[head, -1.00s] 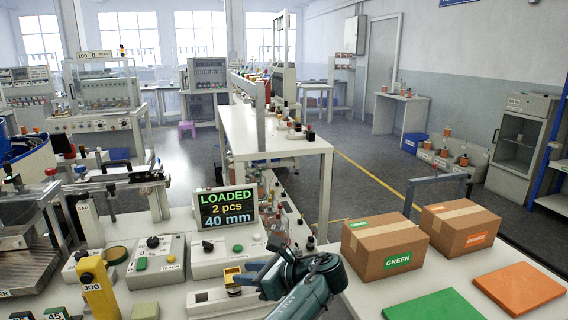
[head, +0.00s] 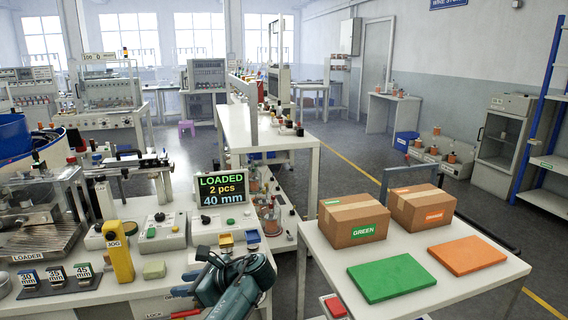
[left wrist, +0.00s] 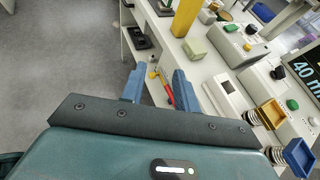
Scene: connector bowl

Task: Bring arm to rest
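My left arm (head: 238,286) rises from the bottom of the head view, in front of the control bench. In the left wrist view my left gripper (left wrist: 159,88) shows two blue fingers set well apart. The gap between them is empty; a red handle and the bench's front edge show beyond it. The fingertips hang past the bench edge, near the grey floor, and appear to touch nothing. My right gripper is in neither view.
The control bench (head: 130,290) carries a yellow JOG post (head: 118,252) and a display (head: 221,190) reading "LOADED 2 pcs 40 mm". A white table (head: 440,290) at the right holds two cardboard boxes, a green mat (head: 391,277) and an orange mat (head: 467,255). Small yellow and blue trays (left wrist: 270,113) sit beside the gripper.

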